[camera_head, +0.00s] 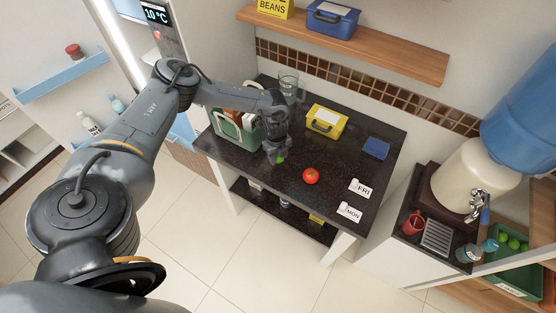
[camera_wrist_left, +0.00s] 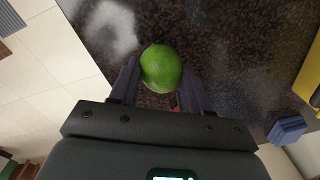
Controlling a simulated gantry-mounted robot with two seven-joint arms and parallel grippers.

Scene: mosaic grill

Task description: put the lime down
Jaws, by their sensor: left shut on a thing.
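The green lime (camera_wrist_left: 161,68) sits between the two fingers of my left gripper (camera_wrist_left: 158,88) in the wrist view, close to the dark speckled counter. In the head view the lime (camera_head: 280,159) shows small below my left gripper (camera_head: 274,152), over the counter's front left part. My left gripper is shut on it. I cannot tell whether the lime touches the counter. The dark counter (camera_head: 335,165) is bare around the lime. My right gripper is not in view.
A red tomato (camera_head: 311,176) lies right of the lime. A yellow box (camera_head: 326,121), a blue box (camera_head: 376,148), a glass jug (camera_head: 289,86) and a green carrier (camera_head: 228,124) stand on the counter. FRI (camera_head: 360,188) and MON (camera_head: 349,212) labels are near the right front edge.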

